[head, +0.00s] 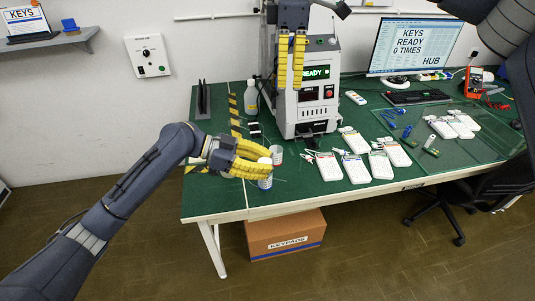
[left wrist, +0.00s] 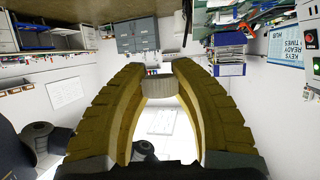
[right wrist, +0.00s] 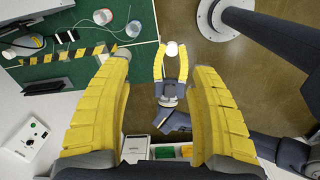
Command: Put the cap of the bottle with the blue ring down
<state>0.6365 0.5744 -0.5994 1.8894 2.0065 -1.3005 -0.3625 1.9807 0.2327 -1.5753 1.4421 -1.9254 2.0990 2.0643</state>
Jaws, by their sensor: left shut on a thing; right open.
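My left gripper (head: 268,169) is over the front left part of the green table. It is shut on a white cap (head: 265,161), which also shows between the fingertips in the left wrist view (left wrist: 158,87) and from above in the right wrist view (right wrist: 172,49). A small white bottle with a blue ring (head: 265,184) stands just below these fingers, near the table's front edge; its upper part is hidden. My right gripper (head: 291,86) points down in front of the test machine, higher up. Its fingers are apart and empty in the right wrist view (right wrist: 164,66).
A pale cup-like container (head: 277,155) stands just behind the left fingers. Several keypads (head: 355,168) lie to the right. The table's left front corner is bare.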

